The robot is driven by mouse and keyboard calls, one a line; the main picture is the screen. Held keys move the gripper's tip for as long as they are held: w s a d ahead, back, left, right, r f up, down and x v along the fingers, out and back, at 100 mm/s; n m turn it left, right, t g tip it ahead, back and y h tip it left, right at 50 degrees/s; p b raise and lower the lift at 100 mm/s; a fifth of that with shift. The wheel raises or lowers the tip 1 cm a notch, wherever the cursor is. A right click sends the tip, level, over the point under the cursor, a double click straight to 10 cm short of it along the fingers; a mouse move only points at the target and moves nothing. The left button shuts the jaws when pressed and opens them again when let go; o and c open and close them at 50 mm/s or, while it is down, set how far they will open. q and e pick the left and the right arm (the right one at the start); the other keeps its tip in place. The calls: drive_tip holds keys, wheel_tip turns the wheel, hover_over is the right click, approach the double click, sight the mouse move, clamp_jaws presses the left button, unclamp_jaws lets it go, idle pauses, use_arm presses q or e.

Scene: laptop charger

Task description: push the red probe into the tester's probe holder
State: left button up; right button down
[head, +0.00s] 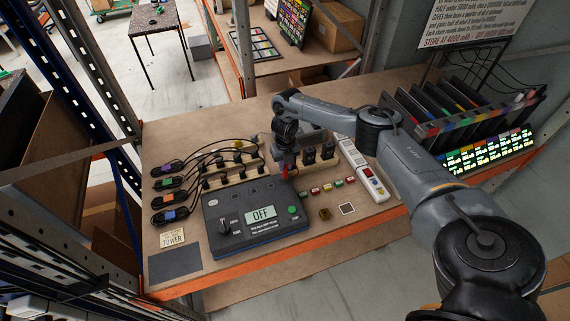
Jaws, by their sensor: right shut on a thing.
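The tester (221,238) is a dark grey box near the bench's front edge. The red probe (285,173) shows as a small red piece just above the tester's back right corner. My right gripper (286,160) points down there, shut on the red probe; its fingers are small and dark, so the grip is hard to make out. I cannot make out the probe holder, or whether the probe's tip touches it; the gripper and probe cover that corner. My left gripper is not in view.
Chargers with coiled cables (168,190) lie left of the tester. A wooden rack of plugs (240,171) stands behind it. A white power strip (362,170) and several small coloured blocks (325,188) lie to the right. A dark mat (174,265) lies front left.

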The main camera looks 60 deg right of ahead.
sight(285, 172)
idle(0.6)
drive_tip(key=shift+f+b, duration=0.45)
drive_tip(key=shift+f, duration=0.15)
drive_tip(key=shift+f+b, duration=0.6)
drive_tip(key=shift+f, duration=0.2)
drive_tip(key=c, duration=0.9)
unclamp_jaws()
drive_tip(key=shift+c, duration=0.2)
drive_tip(key=shift+r, duration=0.1)
